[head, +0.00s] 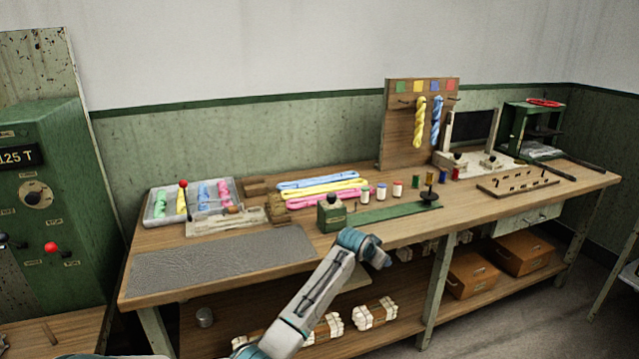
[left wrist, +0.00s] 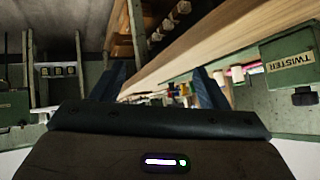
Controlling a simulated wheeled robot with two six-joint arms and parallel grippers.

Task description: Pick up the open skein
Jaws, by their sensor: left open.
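Three long, flat looped skeins lie side by side on the workbench in the head view: a blue one (head: 316,180), a yellow one (head: 325,189) and a pink one (head: 322,200). My left arm reaches up from the bottom to the bench's front edge. Its gripper is not clearly seen in the head view. In the left wrist view the left gripper (left wrist: 158,70) is open and empty, its two dark fingers apart, with the bench edge and small spools beyond. It is apart from the skeins. My right gripper is not in view.
The green twister (head: 331,218), also in the left wrist view (left wrist: 285,72), stands before the skeins. A tray of coloured skeins (head: 150,217) is at left, behind a bare grey mat (head: 215,266). Spools (head: 382,193) stand right of the skeins; a peg board (head: 398,140) holds twisted skeins.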

